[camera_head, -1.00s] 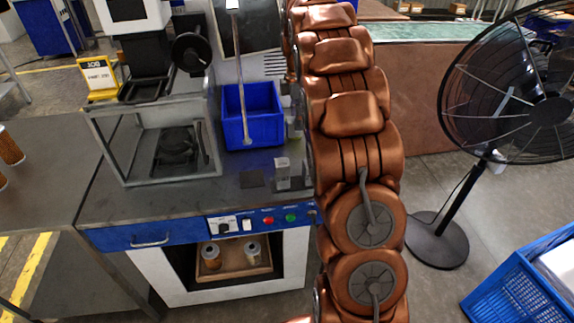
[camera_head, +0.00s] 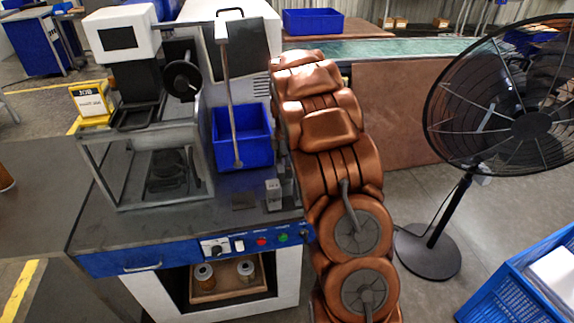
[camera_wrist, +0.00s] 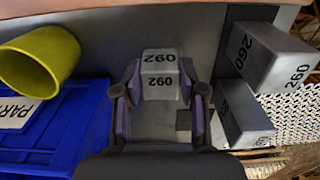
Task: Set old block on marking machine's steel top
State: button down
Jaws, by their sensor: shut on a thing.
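In the wrist view my gripper (camera_wrist: 161,103) is shut on a small grey block (camera_wrist: 160,82) with dark digits that read upside down as 260. A small dark square (camera_wrist: 184,121) lies beyond it on a grey surface. The marking machine's steel top (camera_head: 150,228) shows in the head view, above a blue front panel with buttons. A small grey block (camera_head: 273,194) shows near that top's right front, beside a dark square (camera_head: 243,201); I cannot tell whether it is the held one.
Two more grey blocks (camera_wrist: 270,57) (camera_wrist: 243,115) are at the right of the wrist view. A blue bin (camera_head: 241,145) and a metal frame (camera_head: 112,178) stand on the top. A yellow-green cup (camera_wrist: 42,57) is beside the bin. A fan (camera_head: 520,120) stands at right.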

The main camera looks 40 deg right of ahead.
jog(key=c, duration=0.7)
grip_release()
jog(key=shift+f, duration=0.1)
jog(key=shift+o, duration=0.2)
notch_tip(320, 180, up, 11)
jog(key=b, duration=0.2)
jog(key=s+a+r+m, duration=0.3)
jog(key=s+a+m, duration=0.1)
jog(key=s+a, duration=0.4)
jog(key=s+a+f+m, duration=0.2)
jog(key=s+a, duration=0.3)
jog(key=s, duration=0.4)
jog(key=s+a+f+m+g, duration=0.1)
jog(key=s+a+m, duration=0.3)
jog(key=s, duration=0.6)
jog(key=s+a+f+m, duration=0.3)
jog(key=s+a, duration=0.5)
jog(key=s, duration=0.2)
jog(key=shift+s+a+g, duration=0.15)
jog(key=shift+s+g, duration=0.1)
jog(key=shift+g, duration=0.15)
